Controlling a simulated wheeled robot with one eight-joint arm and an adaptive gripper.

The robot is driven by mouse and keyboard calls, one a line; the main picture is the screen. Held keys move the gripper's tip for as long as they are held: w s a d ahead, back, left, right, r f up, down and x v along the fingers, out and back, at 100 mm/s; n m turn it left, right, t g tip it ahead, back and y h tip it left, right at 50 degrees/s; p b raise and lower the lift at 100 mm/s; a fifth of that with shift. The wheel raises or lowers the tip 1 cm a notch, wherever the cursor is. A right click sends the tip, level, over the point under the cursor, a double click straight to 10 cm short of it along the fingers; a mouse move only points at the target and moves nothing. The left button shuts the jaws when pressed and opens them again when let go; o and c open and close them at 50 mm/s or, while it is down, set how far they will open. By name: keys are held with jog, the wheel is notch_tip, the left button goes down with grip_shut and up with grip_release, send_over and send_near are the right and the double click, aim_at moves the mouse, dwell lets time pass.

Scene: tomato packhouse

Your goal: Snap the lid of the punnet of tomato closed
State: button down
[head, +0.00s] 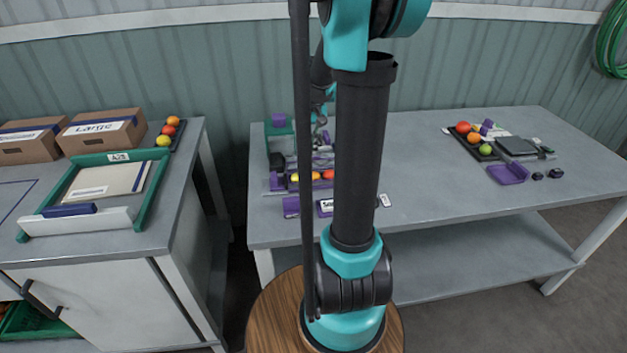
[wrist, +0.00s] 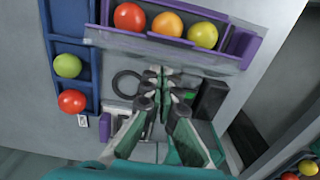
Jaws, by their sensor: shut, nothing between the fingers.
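The purple punnet (wrist: 248,50) lies at the top of the wrist view with a red, an orange and a yellow tomato in a row. A clear greyish strip, apparently its lid, runs along the side nearer my gripper; the tomatoes show uncovered from above. In the head view the punnet's tomatoes (head: 328,174) show at the left of the long bench, partly behind my arm. My gripper (wrist: 161,72) is shut and empty, its fingertips just short of the strip, apart from it as far as I can tell. In the head view my arm partly hides it.
A blue divided tray (wrist: 92,75) with a green and a red tomato stands left of my gripper. A dark block (wrist: 211,98) is close on its right. A dark ring (wrist: 116,88) lies beside the fingers. The middle of the bench (head: 425,165) is clear.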

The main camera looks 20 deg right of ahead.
notch_tip(320, 180, up, 8)
jog(key=shift+f, duration=0.15)
dwell(0.6)
